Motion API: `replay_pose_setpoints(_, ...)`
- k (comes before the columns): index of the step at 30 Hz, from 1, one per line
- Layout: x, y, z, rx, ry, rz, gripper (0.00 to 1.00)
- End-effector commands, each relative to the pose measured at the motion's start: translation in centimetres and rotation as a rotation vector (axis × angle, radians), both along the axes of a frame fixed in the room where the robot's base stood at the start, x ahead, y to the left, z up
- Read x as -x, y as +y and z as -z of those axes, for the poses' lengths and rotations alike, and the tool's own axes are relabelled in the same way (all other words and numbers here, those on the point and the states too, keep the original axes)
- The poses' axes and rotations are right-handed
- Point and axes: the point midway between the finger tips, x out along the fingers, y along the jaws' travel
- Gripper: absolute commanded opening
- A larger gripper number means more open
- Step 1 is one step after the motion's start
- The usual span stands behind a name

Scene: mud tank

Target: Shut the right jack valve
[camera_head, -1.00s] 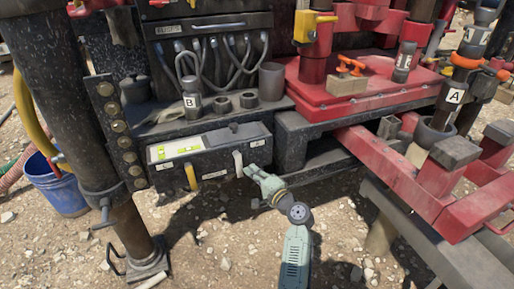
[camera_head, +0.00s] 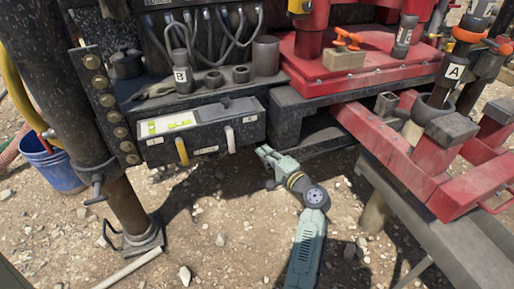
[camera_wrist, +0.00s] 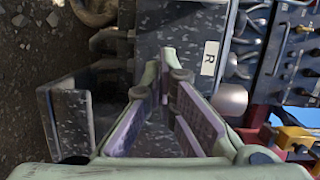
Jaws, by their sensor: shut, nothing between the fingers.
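The valve box (camera_head: 200,130) is a dark panel box under the shelf. A yellow handle (camera_head: 182,152) and a pale grey-white handle (camera_head: 230,139) hang from its front. The pale one is on the right, close to a small white label (camera_head: 249,119) that is unreadable here. In the wrist view, a label (camera_wrist: 209,58) on the box reads R. My gripper (camera_head: 262,152) is shut and empty, just right of the pale handle's lower end, seemingly apart from it. Its fingertips (camera_wrist: 167,72) meet in the wrist view. I cannot surely make out the pale handle there.
Bottle B (camera_head: 181,78) and cups stand on the shelf above the box. Red steel beams (camera_head: 400,155) and a grey beam (camera_head: 440,230) lie to the right. A black jack leg (camera_head: 75,110) and a blue bucket (camera_head: 55,165) are at left. Open gravel lies below the box.

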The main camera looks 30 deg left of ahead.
Motion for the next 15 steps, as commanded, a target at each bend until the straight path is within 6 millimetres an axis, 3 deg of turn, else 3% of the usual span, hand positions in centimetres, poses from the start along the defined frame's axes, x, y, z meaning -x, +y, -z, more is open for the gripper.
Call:
replay_pose_setpoints(6, 1.5, -3.4, 0.1, 0.0, 0.001, 0.003, 0.0)
replay_pose_setpoints(15, 2.1, -4.4, 0.0, 0.0, 0.001, 0.001, 0.0)
